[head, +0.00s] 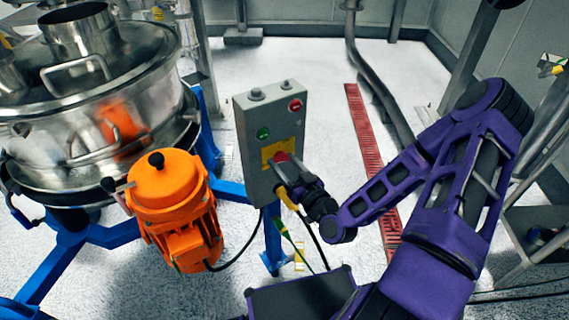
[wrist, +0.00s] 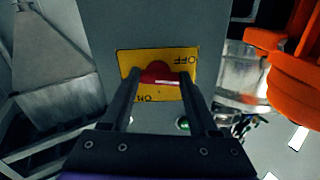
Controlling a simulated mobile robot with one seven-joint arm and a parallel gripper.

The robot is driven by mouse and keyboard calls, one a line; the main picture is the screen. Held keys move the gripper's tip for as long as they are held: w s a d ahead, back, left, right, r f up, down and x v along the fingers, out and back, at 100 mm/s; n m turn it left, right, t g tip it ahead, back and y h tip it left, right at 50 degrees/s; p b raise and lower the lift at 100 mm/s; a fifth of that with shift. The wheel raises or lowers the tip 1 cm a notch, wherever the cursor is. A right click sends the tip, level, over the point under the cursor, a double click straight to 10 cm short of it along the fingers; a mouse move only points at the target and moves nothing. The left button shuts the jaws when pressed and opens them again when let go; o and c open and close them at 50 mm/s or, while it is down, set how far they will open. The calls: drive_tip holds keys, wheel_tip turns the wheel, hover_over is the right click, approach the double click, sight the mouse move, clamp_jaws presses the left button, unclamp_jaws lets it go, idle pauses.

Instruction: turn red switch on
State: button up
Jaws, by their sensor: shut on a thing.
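The red switch (wrist: 158,73) is a rotary knob on a yellow plate (wrist: 128,61) marked OFF and ON. In the wrist view the plate looks upside down, with OFF at the upper right and ON at the lower left. The switch also shows in the head view (head: 281,157), on the lower front of a grey control box (head: 250,124). My gripper (wrist: 159,78) is at the plate with one finger on each side of the red knob, shut on it. The fingers hide the knob's sides and part of the plate.
A green button (head: 263,134) and a red button (head: 295,105) sit above the switch on the box. An orange motor (head: 178,215) and a steel sifter drum (head: 95,110) stand to the left. Cables hang below the box. A red floor grate (head: 364,135) lies behind.

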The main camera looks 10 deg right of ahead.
drive_tip(key=m, duration=0.8)
drive_tip(key=shift+r, duration=0.1)
drive_tip(key=m, duration=0.4)
drive_tip(key=shift+d+r+m, duration=0.1)
drive_tip(key=shift+m, duration=2)
drive_tip(key=o, duration=1.4)
drive_tip(key=shift+w, duration=0.1)
